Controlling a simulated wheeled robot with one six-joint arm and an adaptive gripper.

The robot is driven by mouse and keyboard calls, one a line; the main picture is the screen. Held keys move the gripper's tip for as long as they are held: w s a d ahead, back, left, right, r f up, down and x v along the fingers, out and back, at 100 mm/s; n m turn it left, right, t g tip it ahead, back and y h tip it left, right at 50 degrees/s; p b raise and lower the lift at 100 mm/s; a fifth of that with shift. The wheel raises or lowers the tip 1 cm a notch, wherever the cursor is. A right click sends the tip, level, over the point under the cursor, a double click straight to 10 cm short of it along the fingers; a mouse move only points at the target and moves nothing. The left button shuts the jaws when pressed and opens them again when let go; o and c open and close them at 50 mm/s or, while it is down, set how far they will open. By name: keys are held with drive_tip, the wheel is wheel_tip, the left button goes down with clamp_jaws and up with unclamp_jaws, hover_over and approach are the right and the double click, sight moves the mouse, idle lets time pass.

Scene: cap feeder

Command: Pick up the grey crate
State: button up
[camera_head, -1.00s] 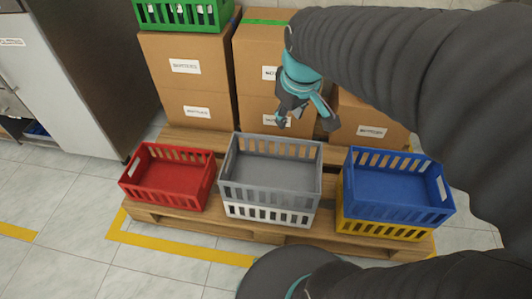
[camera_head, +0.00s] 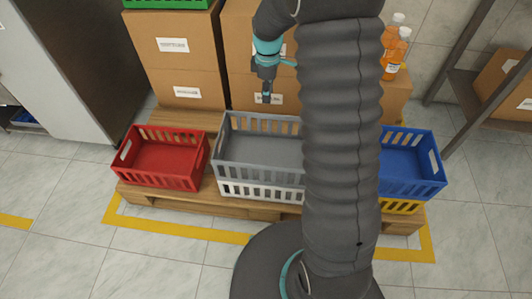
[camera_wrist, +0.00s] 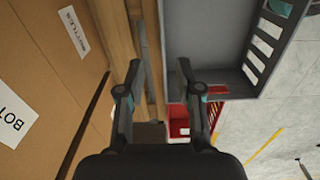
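The grey crate (camera_head: 262,152) is empty and sits upright on a white crate (camera_head: 260,190) on the pallet; my arm hides its right side in the head view. In the head view my gripper (camera_head: 266,98) points down at the crate's back edge, seen edge-on. In the wrist view my gripper (camera_wrist: 160,72) is open and empty. The grey crate (camera_wrist: 208,48) fills the upper right there, with a long wall edge lying between the two fingertips in the picture. I cannot tell how high the fingertips are above that edge.
A red crate (camera_head: 160,160) stands to the left. A blue crate (camera_head: 408,165) on a yellow one (camera_head: 400,206) stands to the right, partly behind my arm. Cardboard boxes (camera_head: 178,60) stand close behind the crates. Orange bottles (camera_head: 396,55) stand at the back right.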

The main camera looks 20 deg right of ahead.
drive_tip(key=f, duration=0.9)
drive_tip(key=f+b, duration=0.1)
drive_tip(key=f, duration=0.4)
drive_tip(key=shift+s+d, duration=0.25)
drive_tip(key=shift+d, duration=0.1)
drive_tip(key=shift+f+n, duration=0.3)
drive_tip(key=shift+f, duration=0.25)
clamp_jaws()
